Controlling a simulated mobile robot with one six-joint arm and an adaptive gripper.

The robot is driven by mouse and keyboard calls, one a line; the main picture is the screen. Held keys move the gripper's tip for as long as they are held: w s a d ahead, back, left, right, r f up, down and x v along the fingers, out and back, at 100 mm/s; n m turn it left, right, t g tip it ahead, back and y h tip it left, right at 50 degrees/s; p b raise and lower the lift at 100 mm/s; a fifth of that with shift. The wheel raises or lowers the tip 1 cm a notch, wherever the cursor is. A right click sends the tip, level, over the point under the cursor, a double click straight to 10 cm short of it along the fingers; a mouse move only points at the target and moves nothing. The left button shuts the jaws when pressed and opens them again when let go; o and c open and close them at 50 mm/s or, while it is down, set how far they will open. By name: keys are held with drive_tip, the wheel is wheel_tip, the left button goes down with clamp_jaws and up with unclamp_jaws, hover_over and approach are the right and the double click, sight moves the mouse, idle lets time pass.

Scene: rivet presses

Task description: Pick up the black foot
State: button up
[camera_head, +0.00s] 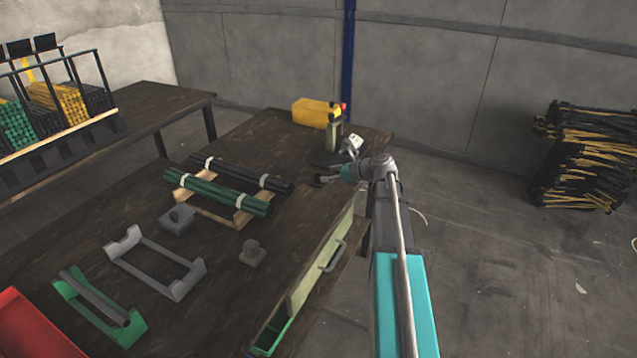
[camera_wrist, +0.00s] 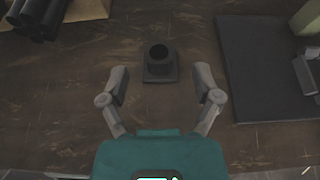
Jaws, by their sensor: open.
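The black foot (camera_wrist: 159,63) shows in the wrist view as a small dark square base with a round, hollow collar. It rests upright on the brown worktable (camera_wrist: 60,110). My gripper (camera_wrist: 160,84) is open and empty, with one finger to the left and one to the right of the foot's near edge. Most of the foot lies just beyond the fingertips, and I see no contact. In the head view my gripper (camera_head: 325,177) is low over the table's right part, and the foot is hard to make out there.
A dark mat (camera_wrist: 262,90) with a press lies right of the foot. Dark tubes (camera_head: 240,173) and green tubes (camera_head: 217,193) lie on a wooden rack to the left. A grey foot (camera_head: 252,253) and grey cradle (camera_head: 155,262) stand nearer. A yellow box (camera_head: 312,113) is behind.

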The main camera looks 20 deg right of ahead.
sight(315, 176)
drive_tip(key=b+x, duration=0.1)
drive_tip(key=x, duration=0.2)
drive_tip(key=shift+f, duration=0.25)
drive_tip(key=shift+w+a+f+b, duration=0.2)
drive_tip(key=shift+w+a+b, duration=0.15)
drive_tip(key=shift+w+a, duration=0.15)
drive_tip(key=c, duration=1)
